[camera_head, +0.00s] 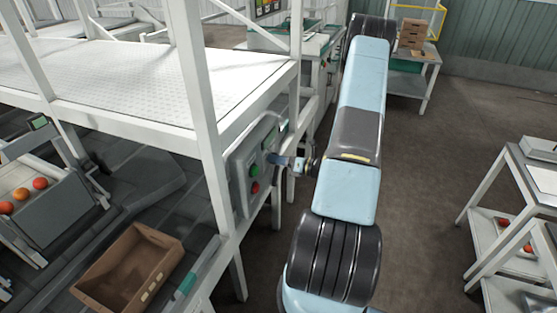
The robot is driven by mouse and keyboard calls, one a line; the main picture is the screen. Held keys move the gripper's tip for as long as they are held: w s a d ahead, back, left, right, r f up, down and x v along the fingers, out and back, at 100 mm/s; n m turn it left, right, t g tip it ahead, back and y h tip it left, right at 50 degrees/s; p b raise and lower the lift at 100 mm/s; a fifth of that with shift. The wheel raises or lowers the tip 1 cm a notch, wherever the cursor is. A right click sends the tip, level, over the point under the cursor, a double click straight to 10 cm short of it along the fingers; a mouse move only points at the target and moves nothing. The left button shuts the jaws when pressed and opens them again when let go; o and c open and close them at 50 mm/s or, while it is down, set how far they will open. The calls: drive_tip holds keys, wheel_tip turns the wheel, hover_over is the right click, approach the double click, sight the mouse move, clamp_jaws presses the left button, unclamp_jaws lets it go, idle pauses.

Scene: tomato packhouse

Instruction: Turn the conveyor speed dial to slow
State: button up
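A grey control panel (240,179) is fixed to the white frame post at the middle of the view. A green button (254,170) and a red button (255,187) show on its face. A further small green part (270,141) shows higher up. My gripper (274,159) is at the panel's right side, pointing left at its face. The speed dial cannot be made out; it may be hidden behind the gripper. The gripper is small and seen from the side, so whether its fingers are open, shut or touching the panel cannot be told.
A white raised platform (150,80) fills the upper left. A brown cardboard box (127,268) lies below it, near a tilted tray with several tomatoes (40,184). White shelving (506,183) stands at right. A table with stacked boxes (412,34) is behind. The floor between is clear.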

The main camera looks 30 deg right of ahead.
drive_tip(key=c, duration=0.9)
drive_tip(key=shift+d, duration=0.1)
drive_tip(key=shift+n, duration=0.3)
drive_tip(key=n, duration=0.9)
idle(0.4)
drive_tip(key=o, duration=1.1)
drive_tip(key=shift+n, duration=0.3)
drive_tip(key=shift+c, duration=0.2)
